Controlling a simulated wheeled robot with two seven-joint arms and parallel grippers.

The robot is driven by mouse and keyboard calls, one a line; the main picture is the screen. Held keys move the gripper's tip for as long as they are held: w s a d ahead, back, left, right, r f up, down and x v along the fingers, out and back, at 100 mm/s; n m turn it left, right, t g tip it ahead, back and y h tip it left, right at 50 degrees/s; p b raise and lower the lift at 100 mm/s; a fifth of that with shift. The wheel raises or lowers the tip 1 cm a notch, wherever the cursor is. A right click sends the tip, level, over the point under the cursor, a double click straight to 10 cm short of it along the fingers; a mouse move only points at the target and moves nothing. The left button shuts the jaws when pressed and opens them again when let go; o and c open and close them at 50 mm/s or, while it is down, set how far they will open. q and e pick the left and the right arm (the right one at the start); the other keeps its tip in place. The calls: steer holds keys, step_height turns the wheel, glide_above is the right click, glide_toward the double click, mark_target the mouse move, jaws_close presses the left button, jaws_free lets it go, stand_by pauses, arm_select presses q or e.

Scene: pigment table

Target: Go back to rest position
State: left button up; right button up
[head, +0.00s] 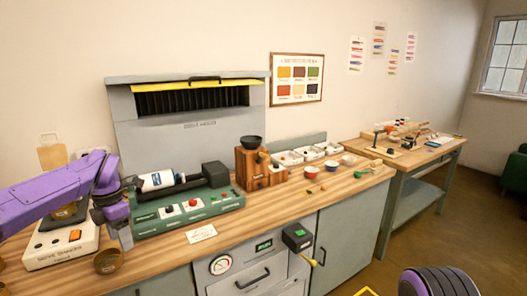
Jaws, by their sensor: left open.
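My left arm comes in from the left in the head view, and its purple wrist bends downward. My left gripper (122,236) hangs at the left end of the green bench machine (190,210), above the front part of the wooden worktop (165,254). It is open, and I see nothing held in it. Its fingertips are hard to make out. A small brown bowl (108,262) stands just below and left of it. At the bottom right, a rounded purple and black part of my own body shows; my right gripper is not in view.
A white device (62,246) stands at the left, partly behind my arm. A wooden grinder (247,168) and white trays (288,158) stand farther right. A grey hood (190,110) backs the worktop. A second table (410,158) stands beyond.

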arm_select(q)
step_height(320, 180, down, 8)
steer(key=w+a+r+m+t+y, duration=0.1)
steer(key=w+t+y, duration=0.1)
steer(key=y, duration=0.5)
steer(key=s+d+f+m+t+b, duration=0.1)
steer(key=s+d+f+m+t, duration=0.3)
steer(key=f, duration=0.5)
steer(key=s+d+f+m+t, duration=0.1)
steer(key=s+d+f+m, duration=0.25)
steer(key=f+m, duration=0.4)
steer(key=s+d+f+m+h, duration=0.3)
steer(key=s+f+m, duration=0.1)
steer(key=s+f, duration=0.75)
steer(key=s+a+f+m+g+b, duration=0.1)
steer(key=s+f+m+g, duration=0.1)
steer(key=s, duration=0.8)
steer(key=s+a+f+m+g, duration=0.1)
steer(key=s+m, duration=0.3)
steer(key=s, duration=0.7)
steer(key=shift+a+f+g+h+b, duration=0.15)
steer(key=shift+f+g+h+b, duration=0.15)
steer(key=shift+f+g+b, duration=0.15)
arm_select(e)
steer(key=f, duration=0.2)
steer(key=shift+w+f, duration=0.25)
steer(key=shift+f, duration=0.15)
arm_select(q)
steer(key=shift+s, duration=0.1)
